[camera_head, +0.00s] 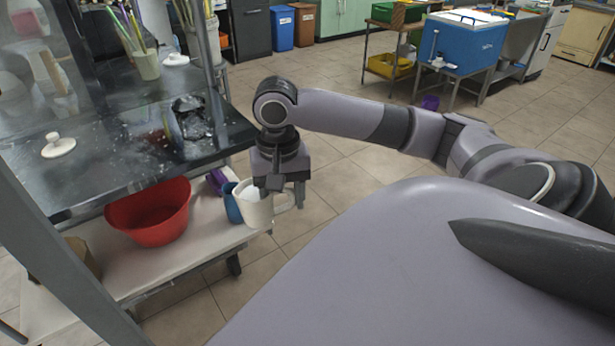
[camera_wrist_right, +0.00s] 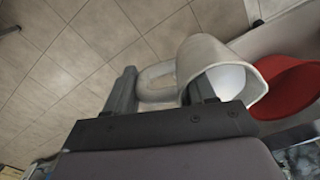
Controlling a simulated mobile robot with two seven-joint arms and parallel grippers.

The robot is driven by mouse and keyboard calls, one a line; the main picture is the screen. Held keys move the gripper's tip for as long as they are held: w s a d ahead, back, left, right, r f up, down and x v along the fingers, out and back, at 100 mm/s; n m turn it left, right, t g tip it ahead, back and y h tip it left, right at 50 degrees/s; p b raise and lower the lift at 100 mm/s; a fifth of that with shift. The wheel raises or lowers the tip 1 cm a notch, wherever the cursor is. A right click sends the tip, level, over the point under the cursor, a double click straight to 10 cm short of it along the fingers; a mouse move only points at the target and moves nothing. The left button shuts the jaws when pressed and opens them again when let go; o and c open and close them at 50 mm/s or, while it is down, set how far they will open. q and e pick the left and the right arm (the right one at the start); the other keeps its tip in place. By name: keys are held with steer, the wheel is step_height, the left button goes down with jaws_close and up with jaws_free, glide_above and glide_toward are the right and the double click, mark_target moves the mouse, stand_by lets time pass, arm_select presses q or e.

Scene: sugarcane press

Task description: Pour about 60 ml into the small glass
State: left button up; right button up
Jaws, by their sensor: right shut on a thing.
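My right gripper (camera_head: 281,190) is shut on the handle side of a white jug (camera_head: 256,210). In the right wrist view the fingers (camera_wrist_right: 163,88) straddle the jug's looped handle, and the jug (camera_wrist_right: 198,58) opens toward the right with a pale white surface inside. The jug is at the front edge of the low shelf; whether it touches the shelf is unclear. A blue cup (camera_head: 232,204) stands close to its left, with a purple cup (camera_head: 216,181) behind. I cannot make out a small glass for certain. My left gripper is not in view.
A red basin (camera_head: 150,215) sits on the pale low shelf (camera_head: 165,262), left of the cups. Above it is a dark, shiny worktop (camera_head: 110,150) with a white lid (camera_head: 58,146). A grey frame post stands at front left. Tiled floor (camera_head: 335,190) is open to the right.

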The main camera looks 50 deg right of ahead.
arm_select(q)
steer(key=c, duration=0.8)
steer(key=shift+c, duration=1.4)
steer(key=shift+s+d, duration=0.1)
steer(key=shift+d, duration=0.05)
arm_select(e)
steer(key=w+a+n, duration=0.4)
steer(key=a+n, duration=0.4)
steer(key=a, duration=0.6)
steer(key=shift+a+r, duration=0.15)
steer(key=shift+r, duration=0.1)
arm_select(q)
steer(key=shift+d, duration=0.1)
